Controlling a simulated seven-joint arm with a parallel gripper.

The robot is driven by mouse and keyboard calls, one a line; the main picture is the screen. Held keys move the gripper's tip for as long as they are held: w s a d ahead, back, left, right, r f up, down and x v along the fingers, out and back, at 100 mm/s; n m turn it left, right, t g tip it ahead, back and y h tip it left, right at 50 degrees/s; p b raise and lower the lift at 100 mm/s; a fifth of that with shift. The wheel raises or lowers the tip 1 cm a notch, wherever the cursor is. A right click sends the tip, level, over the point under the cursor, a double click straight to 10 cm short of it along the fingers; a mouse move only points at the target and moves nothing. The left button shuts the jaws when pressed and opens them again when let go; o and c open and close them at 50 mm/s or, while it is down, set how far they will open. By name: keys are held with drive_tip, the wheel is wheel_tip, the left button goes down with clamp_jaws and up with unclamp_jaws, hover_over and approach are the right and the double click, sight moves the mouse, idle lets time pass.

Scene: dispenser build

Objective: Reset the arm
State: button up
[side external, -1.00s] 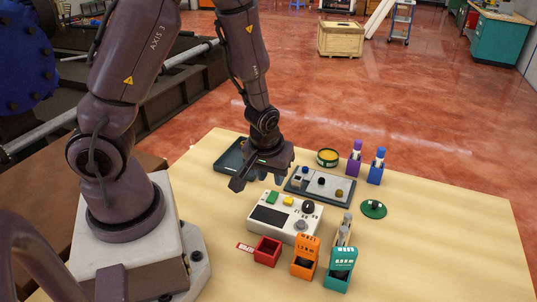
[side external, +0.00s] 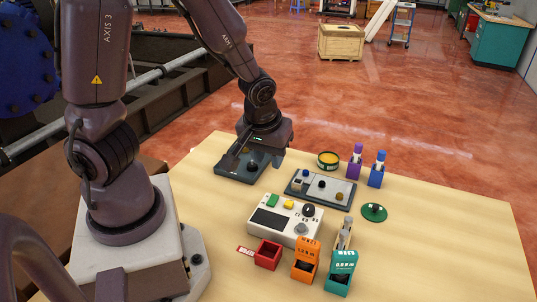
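My gripper (side external: 255,160) hangs over the dark tray (side external: 232,177) at the back left of the light wooden table (side external: 420,236). A dark round thing and a tan round thing show in the tray beside and below the gripper. The fingers are small and partly hidden by the gripper's body, so I cannot tell how far apart they are. I cannot see anything held between them.
Near the gripper are a grey plate (side external: 337,192) with knobs, a yellow-topped tin (side external: 328,159), a purple holder (side external: 355,167) and a blue holder (side external: 376,174). A white control box (side external: 272,229), red bin (side external: 268,256), orange dispenser (side external: 305,263), teal dispenser (side external: 340,272) and green disc (side external: 374,212) stand nearer. The right table is clear.

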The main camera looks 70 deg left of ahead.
drive_tip(key=s+d+r+m+g+h, duration=0.1)
drive_tip(key=s+d+r+m+h, duration=0.25)
drive_tip(key=d+r+m, duration=0.2)
drive_tip(key=s+r+m+t+y, duration=0.1)
drive_tip(key=s+r+m+t, duration=0.2)
drive_tip(key=r, duration=0.9)
drive_tip(key=shift+s+d+r+t, duration=0.15)
drive_tip(key=shift+s+r+t, duration=0.15)
drive_tip(key=shift+s+t, duration=0.45)
